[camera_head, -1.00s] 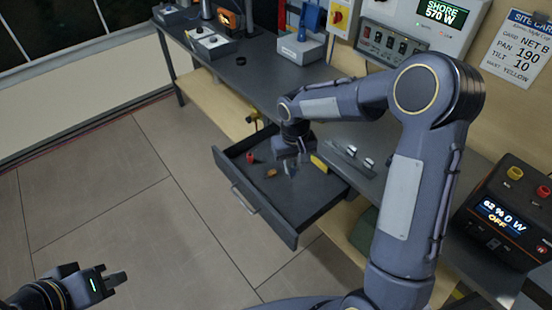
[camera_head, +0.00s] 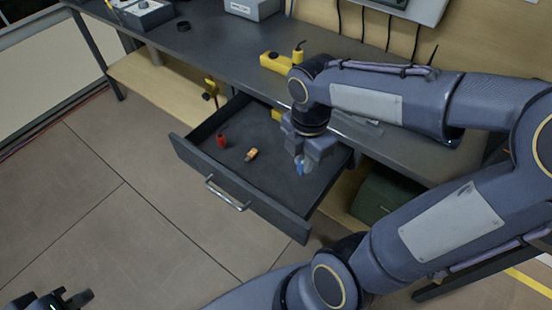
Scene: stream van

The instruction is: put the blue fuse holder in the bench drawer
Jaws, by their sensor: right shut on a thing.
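The bench drawer (camera_head: 268,198) is pulled open below the bench top. My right gripper (camera_head: 301,168) points down over the right part of the drawer. It is shut on the blue fuse holder (camera_head: 300,165), of which only a small blue part shows between the fingers. I cannot tell whether the fuse holder touches the drawer floor. My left gripper (camera_head: 70,298) is at the bottom left corner, far from the drawer and cut by the frame edge; its jaw opening is unclear.
Inside the drawer lie a red item (camera_head: 221,141), an orange item (camera_head: 252,155) and a yellow item (camera_head: 277,115), partly hidden by my arm. A yellow tool (camera_head: 274,63) lies on the bench top (camera_head: 215,50). A dark green box (camera_head: 385,200) stands below, right of the drawer.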

